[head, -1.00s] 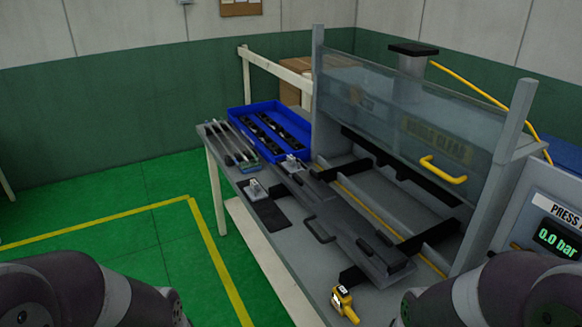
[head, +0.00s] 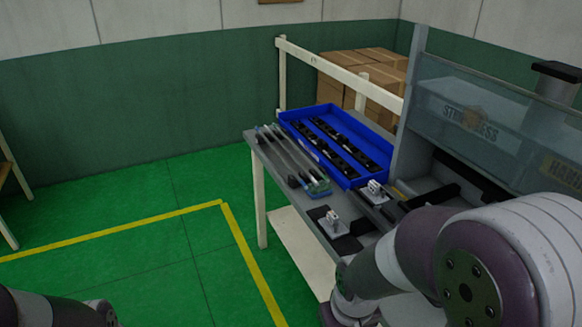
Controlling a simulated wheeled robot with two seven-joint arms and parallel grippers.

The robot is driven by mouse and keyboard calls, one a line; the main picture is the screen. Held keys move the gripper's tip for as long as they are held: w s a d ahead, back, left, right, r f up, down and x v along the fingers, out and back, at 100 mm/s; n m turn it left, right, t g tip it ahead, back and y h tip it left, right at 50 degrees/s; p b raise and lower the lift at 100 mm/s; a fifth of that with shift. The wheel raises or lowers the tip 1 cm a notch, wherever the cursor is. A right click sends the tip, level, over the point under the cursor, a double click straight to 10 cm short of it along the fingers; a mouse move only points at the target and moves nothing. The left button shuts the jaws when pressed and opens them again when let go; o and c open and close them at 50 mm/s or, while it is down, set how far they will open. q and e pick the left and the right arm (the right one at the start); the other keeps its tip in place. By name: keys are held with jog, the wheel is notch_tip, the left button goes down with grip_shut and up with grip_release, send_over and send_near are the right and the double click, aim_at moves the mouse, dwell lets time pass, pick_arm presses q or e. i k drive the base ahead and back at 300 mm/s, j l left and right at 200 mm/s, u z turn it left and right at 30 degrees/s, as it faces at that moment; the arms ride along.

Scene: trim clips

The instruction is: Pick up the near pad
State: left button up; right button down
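The near pad (head: 334,223), a light grey plate with a small white grip on top, sits on the near left part of the grey bench, partly over a dark mat. A second, similar pad (head: 374,191) sits farther back by the blue tray. My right arm fills the lower right of the head view and covers much of the bench; its gripper is not visible. Only a piece of my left arm shows at the bottom left, and its gripper is out of view. Both pads stand free, with nothing holding them.
A blue tray (head: 288,114) with rows of black clips lies at the back of the bench. Several thin rods (head: 287,152) lie left of it. A clear guard panel (head: 470,110) rises at the right. Cardboard boxes (head: 345,70) are behind. Green floor is free at left.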

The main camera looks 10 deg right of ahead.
aim_at(373, 192)
jog(key=i+j, duration=0.1)
jog(key=i, duration=0.45)
jog(key=i+j+z, duration=0.15)
jog(key=i, duration=0.4)
jog(key=i+j, duration=0.15)
jog(key=i, duration=0.4)
jog(key=i+z, duration=0.25)
jog(key=z, duration=0.25)
jog(key=i+j+z, duration=0.2)
jog(key=z, duration=0.3)
jog(key=i+j+z, duration=0.2)
jog(key=z, duration=0.25)
jog(key=i+j+z, duration=0.15)
jog(key=j+z, duration=0.15)
jog(key=z, duration=0.2)
jog(key=i+j+z, duration=0.1)
jog(key=j+z, duration=0.25)
jog(key=z, duration=0.15)
jog(key=i+j+z, duration=0.1)
jog(key=z, duration=0.35)
jog(key=j+z, duration=0.25)
jog(key=z, duration=0.2)
jog(key=i+j+z, duration=0.1)
jog(key=z, duration=0.35)
jog(key=j+z, duration=0.3)
jog(key=z, duration=0.15)
jog(key=j+z, duration=0.2)
jog(key=z, duration=0.25)
jog(key=k, duration=0.05)
